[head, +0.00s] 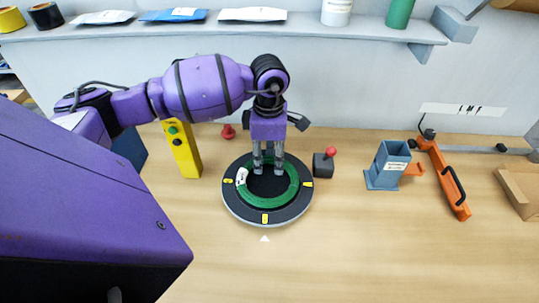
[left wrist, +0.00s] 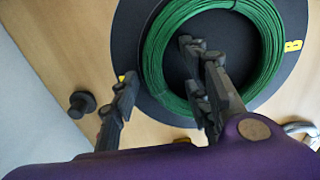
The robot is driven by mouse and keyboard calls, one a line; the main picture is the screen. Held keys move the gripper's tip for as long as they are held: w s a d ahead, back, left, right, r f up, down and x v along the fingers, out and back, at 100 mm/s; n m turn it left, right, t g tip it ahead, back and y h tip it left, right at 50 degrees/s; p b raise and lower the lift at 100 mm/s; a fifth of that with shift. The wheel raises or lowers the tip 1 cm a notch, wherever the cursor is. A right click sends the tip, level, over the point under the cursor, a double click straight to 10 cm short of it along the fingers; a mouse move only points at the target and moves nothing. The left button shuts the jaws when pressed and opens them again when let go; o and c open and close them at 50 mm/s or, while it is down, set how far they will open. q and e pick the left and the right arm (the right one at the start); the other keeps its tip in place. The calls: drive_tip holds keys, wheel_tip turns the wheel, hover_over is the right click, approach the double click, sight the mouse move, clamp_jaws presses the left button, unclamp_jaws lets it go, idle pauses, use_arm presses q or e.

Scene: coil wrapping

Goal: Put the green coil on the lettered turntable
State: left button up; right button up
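The green coil (head: 264,205) lies flat on the dark round turntable (head: 235,209), roughly centred. It has a white label at its left side. The turntable has yellow lettered marks near its rim; a B shows in the left wrist view on the turntable (left wrist: 290,70). My left gripper (head: 268,172) points down over the coil, its two fingers apart and nothing held. In the left wrist view the coil (left wrist: 152,55) shows beyond the spread fingers of my left gripper (left wrist: 160,68). Whether the fingers touch the coil is unclear. My right gripper is not in view.
A yellow button box (head: 183,150) stands left of the turntable, a red-knobbed box (head: 324,164) to its right. A blue-grey holder (head: 390,165) and an orange lever tool (head: 447,175) lie further right. A shelf (head: 300,28) runs along the back. The front table is clear.

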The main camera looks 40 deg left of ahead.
use_arm(q)
drive_tip(key=shift+r, duration=0.25)
wheel_tip(320, 180, up, 12)
idle(0.5)
idle(0.5)
idle(0.6)
